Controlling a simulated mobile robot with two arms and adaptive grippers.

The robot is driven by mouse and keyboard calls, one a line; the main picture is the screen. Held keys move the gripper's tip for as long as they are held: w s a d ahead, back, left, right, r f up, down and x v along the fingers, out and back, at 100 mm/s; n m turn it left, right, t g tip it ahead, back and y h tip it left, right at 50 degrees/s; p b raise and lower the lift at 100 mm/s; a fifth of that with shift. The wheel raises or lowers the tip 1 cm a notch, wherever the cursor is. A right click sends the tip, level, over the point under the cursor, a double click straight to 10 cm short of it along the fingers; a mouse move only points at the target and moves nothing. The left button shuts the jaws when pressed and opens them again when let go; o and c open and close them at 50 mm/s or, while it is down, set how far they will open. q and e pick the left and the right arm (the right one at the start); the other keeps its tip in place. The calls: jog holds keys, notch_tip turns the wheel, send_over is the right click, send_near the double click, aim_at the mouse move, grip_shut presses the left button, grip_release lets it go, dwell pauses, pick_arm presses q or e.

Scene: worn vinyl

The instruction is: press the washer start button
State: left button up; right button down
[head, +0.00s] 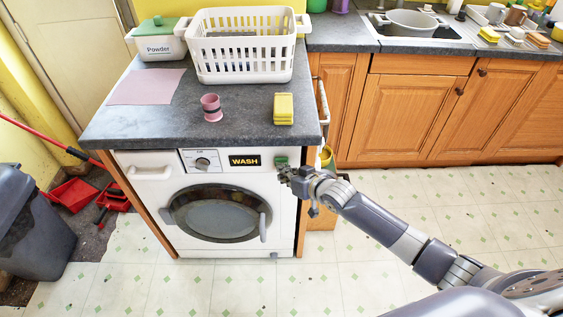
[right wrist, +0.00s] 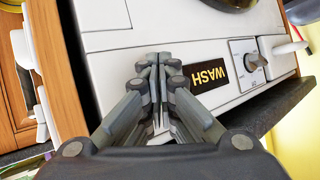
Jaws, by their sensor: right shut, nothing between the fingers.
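The white washer (head: 161,195) stands under the grey counter, its round door closed. Its control strip has a dial (head: 203,163), a black WASH label (head: 245,161) and a green start button (head: 281,160) at the right end. My right gripper (head: 284,174) is shut and empty, at the panel just below the button; I cannot tell whether it touches. In the right wrist view the shut fingers (right wrist: 157,68) point at the white front beside the WASH label (right wrist: 208,75), and the button is hidden behind them. My left gripper is not in view.
On the counter (head: 150,125) are a white basket (head: 240,62), a Powder box (head: 158,45), a pink cup (head: 211,107), a pink cloth (head: 147,87) and yellow sponges (head: 283,108). A grey bin (head: 30,225) stands left. The tiled floor in front is clear.

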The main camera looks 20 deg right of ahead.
jog(key=shift+s+a, duration=0.15)
jog(key=shift+s, duration=0.3)
jog(key=s+p, duration=0.2)
jog(key=s+a+p, duration=0.1)
jog(key=s+p, duration=0.1)
jog(key=s, duration=0.1)
jog(key=shift+a, duration=0.2)
dwell(0.8)
